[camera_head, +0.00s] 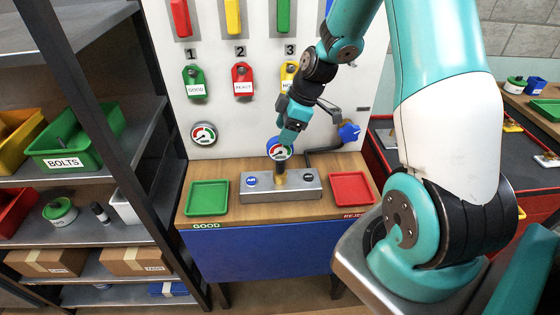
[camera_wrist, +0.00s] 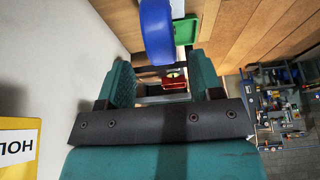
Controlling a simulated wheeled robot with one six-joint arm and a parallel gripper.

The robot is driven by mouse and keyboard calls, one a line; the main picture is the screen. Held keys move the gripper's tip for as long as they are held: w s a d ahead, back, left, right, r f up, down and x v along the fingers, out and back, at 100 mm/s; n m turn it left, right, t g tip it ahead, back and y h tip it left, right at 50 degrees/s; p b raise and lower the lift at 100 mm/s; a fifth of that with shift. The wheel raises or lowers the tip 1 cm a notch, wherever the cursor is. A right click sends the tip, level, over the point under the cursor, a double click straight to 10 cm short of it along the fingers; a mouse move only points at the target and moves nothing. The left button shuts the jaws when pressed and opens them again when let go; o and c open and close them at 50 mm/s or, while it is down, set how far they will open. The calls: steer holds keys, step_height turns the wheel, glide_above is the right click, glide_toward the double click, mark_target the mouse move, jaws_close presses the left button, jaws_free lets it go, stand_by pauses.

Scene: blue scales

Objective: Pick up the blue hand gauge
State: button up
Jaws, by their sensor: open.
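The blue hand gauge (camera_head: 279,149) has a round dial with a blue rim. It stands upright over a brass fitting on the grey block (camera_head: 296,193) on the wooden bench. In the wrist view its blue rim (camera_wrist: 157,30) shows edge-on, in line with the gap between my fingers. My gripper (camera_head: 289,133) is at the upper right of the gauge, pointing down, close to its top. In the wrist view both teal fingers of my gripper (camera_wrist: 161,75) are apart with nothing held between them. Whether a finger touches the gauge cannot be told.
A green tray (camera_head: 208,198) lies left of the block and a red tray (camera_head: 352,188) right of it. A blue knob (camera_head: 349,132) on a dark pipe stands close right of my gripper. The white panel (camera_head: 235,110) with tags and a wall gauge (camera_head: 204,134) rises behind.

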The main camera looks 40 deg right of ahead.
mark_target(280, 160)
steer(key=shift+s+p+x, duration=0.1)
steer(key=shift+p+x, duration=0.4)
steer(key=shift+x, duration=0.7)
steer(key=shift+s+p+x, duration=0.15)
steer(key=shift+p+x, duration=0.35)
steer(key=shift+x, duration=0.7)
steer(key=shift+d+f, duration=0.1)
steer(key=shift+c, duration=0.4)
jaws_close()
